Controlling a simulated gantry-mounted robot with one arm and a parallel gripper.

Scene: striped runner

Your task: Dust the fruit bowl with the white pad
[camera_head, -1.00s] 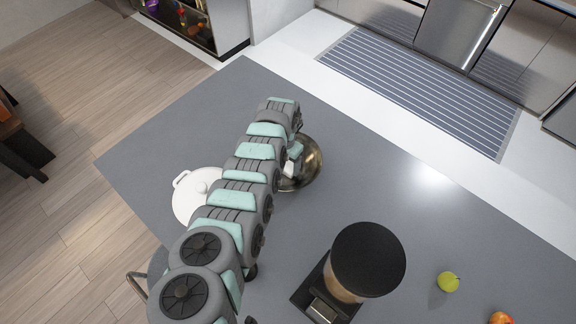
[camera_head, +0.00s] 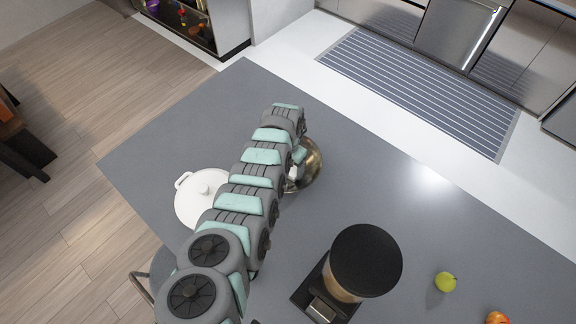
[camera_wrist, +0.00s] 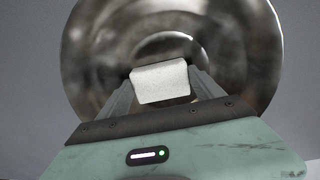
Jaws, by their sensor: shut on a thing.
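The fruit bowl (camera_head: 312,170) is a shiny brown-grey metal bowl on the grey counter, partly hidden behind my arm in the head view. In the wrist view the bowl (camera_wrist: 240,60) fills most of the picture, its round inside facing the camera. My gripper (camera_wrist: 160,85) is shut on the white pad (camera_wrist: 160,82), a small pale block between the two fingers. The pad appears in front of the bowl's inside; I cannot tell whether it touches the surface. In the head view the pad is mostly hidden by my arm.
A white lidded pot (camera_head: 200,199) stands left of my arm. A coffee grinder (camera_head: 366,262) with a dark round top stands at the front. A green apple (camera_head: 445,281) and a red-orange fruit (camera_head: 497,317) lie at right. The counter (camera_head: 400,195) right of the bowl is clear.

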